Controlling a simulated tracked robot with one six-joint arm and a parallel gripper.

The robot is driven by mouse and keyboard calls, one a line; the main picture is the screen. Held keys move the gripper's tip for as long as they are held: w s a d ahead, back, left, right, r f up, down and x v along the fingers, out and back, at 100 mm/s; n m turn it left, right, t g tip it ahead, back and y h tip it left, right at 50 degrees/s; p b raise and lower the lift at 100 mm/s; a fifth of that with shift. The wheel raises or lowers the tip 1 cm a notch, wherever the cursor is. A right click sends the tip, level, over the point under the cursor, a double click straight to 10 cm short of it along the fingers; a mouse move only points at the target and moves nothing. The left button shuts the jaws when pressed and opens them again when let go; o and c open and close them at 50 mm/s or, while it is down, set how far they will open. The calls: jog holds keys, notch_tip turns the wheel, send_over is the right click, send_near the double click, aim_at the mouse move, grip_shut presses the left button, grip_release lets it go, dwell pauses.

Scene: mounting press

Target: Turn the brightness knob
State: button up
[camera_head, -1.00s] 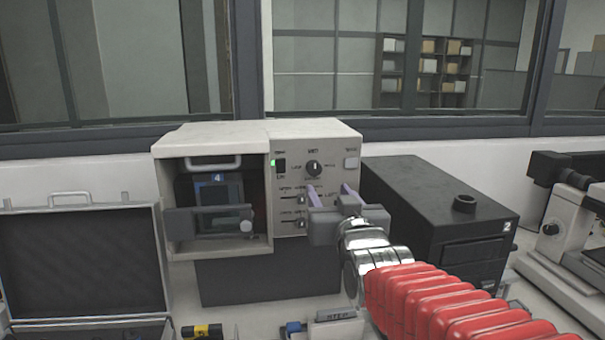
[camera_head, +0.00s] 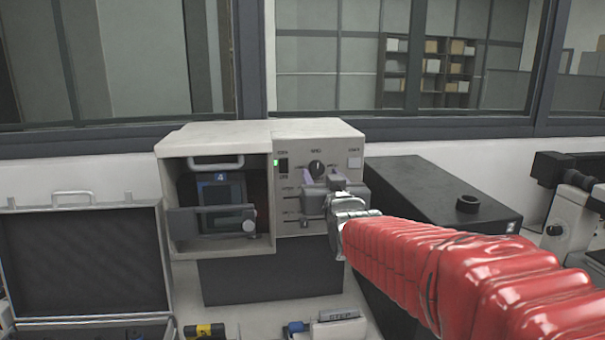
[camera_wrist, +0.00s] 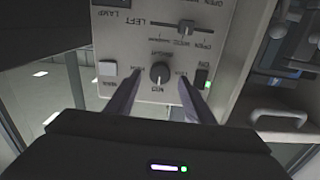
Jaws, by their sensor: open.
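The brightness knob (camera_head: 317,168) is a round black dial on the beige front panel of the press unit (camera_head: 345,225). In the wrist view the knob (camera_wrist: 159,73) appears upside down, with a "MID" label below it. My gripper (camera_head: 320,174) is in front of the panel, just below the knob in the head view. It is open and empty. In the wrist view its two fingers (camera_wrist: 159,76) flank the knob left and right, with gaps on both sides. I cannot tell how far the tips are from the panel.
A black switch (camera_head: 283,166) with a green light is left of the knob, and a pale button (camera_head: 354,162) is right. A slider (camera_wrist: 187,27) lies close by. The open bay with a small screen (camera_head: 222,195) is left. A black box (camera_head: 440,195) stands right.

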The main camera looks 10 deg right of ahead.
aim_at(318, 170)
jog(key=shift+w, duration=1.55)
jog(key=c, duration=1)
